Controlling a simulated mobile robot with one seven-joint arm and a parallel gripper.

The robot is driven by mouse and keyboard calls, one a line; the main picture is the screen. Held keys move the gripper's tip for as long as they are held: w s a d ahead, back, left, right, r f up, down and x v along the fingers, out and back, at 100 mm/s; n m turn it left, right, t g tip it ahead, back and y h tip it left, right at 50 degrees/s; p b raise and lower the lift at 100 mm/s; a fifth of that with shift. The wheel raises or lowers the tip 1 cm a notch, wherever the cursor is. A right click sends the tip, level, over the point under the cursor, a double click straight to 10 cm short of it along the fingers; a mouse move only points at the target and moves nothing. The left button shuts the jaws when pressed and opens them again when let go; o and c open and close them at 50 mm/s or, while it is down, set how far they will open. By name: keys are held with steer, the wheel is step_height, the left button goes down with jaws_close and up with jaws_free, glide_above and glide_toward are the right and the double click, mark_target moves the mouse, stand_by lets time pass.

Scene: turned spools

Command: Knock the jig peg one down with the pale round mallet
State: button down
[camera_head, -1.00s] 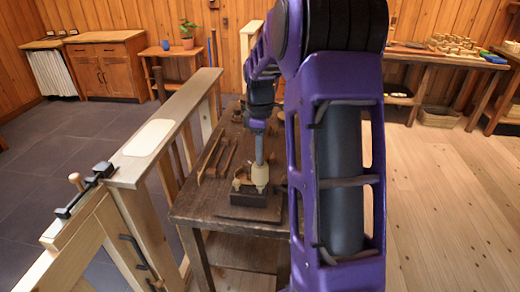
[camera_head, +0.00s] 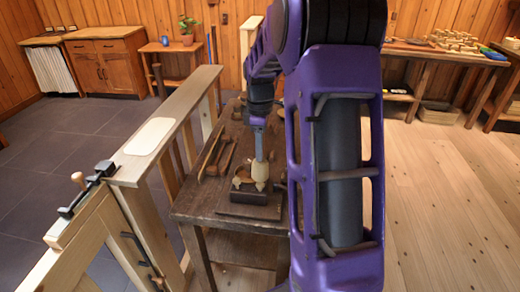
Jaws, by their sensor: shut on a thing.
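The pale round mallet (camera_head: 260,172) is upright, its rounded pale head low over the small dark block (camera_head: 248,196) on the table. My gripper (camera_head: 258,124) is above it, shut on the mallet's grey handle (camera_head: 259,146). The mallet head covers part of the block, so I cannot tell whether it touches a peg there. A brown rounded piece (camera_head: 242,177) shows on the block just left of the head. The jig peg one is not clearly seen; it may be under the mallet head.
The dark wooden table (camera_head: 195,205) carries long wooden tools (camera_head: 218,157) at the left of the block. A pale wooden frame (camera_head: 165,145) stands close along the table's left side. My purple arm hides the table's right part.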

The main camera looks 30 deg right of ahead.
steer(key=shift+r, duration=0.15)
steer(key=shift+f+b, duration=1.2)
steer(key=shift+f, duration=0.8)
steer(key=shift+r, duration=0.1)
steer(key=shift+r+p, duration=1.45)
steer(key=shift+r, duration=0.1)
step_height(320, 180, up, 4)
steer(key=p, duration=0.3)
steer(key=shift+f, duration=0.15)
step_height(320, 180, up, 2)
steer(key=shift+r, duration=0.2)
